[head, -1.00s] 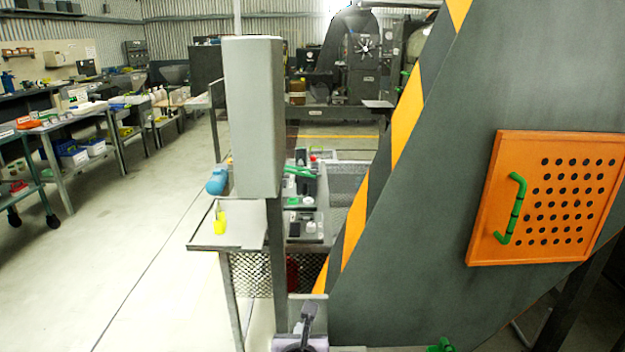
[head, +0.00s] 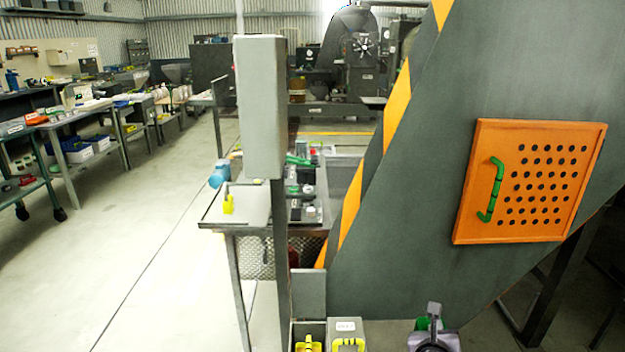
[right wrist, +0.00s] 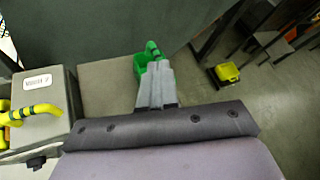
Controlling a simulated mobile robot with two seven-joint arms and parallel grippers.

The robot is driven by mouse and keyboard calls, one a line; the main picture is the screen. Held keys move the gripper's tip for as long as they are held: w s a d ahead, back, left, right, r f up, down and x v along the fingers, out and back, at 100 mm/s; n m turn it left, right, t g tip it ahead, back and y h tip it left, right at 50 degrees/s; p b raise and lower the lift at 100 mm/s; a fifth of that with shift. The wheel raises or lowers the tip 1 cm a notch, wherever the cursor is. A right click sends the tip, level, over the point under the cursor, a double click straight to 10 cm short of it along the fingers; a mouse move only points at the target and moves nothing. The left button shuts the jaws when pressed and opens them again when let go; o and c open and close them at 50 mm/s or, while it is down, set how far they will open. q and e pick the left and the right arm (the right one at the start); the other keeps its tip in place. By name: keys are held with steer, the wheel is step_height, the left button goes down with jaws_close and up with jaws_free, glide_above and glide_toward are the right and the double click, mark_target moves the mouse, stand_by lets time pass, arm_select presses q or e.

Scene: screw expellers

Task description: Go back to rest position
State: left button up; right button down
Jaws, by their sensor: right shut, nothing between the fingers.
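My right gripper (head: 434,312) is low in the head view, right of centre, in front of the big dark machine. In the right wrist view my right gripper (right wrist: 156,88) has its grey fingers together with nothing between them. A green object (right wrist: 148,56) shows just beyond the fingertips; I cannot tell whether they touch it. It also shows partly behind the gripper in the head view (head: 422,324). My left gripper is not in view.
The dark machine (head: 420,200) with an orange perforated door (head: 530,180) fills the right. Grey boxes with yellow handles, one labelled (head: 346,327), stand at the bottom centre. A grey post (head: 260,105) rises before a small table (head: 215,216). Floor on the left is clear.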

steer(key=d+h, duration=0.2)
steer(key=d, duration=0.8)
steer(key=s+a+f+m+g+y, duration=0.2)
steer(key=s+a+f+m+y, duration=0.15)
steer(key=s+f+m, duration=0.35)
steer(key=s+a+f+m+g+y, duration=0.1)
steer(key=s+a+f+m+y, duration=0.25)
steer(key=s+m, duration=0.4)
steer(key=s+r+m+t+y, duration=0.1)
steer(key=s+r+m+y, duration=0.2)
steer(key=s+m, duration=1.15)
steer(key=a+m, duration=0.4)
steer(key=a, duration=0.5)
steer(key=shift+a+t, duration=0.35)
steer(key=shift+t, duration=0.05)
steer(key=shift+r, duration=0.1)
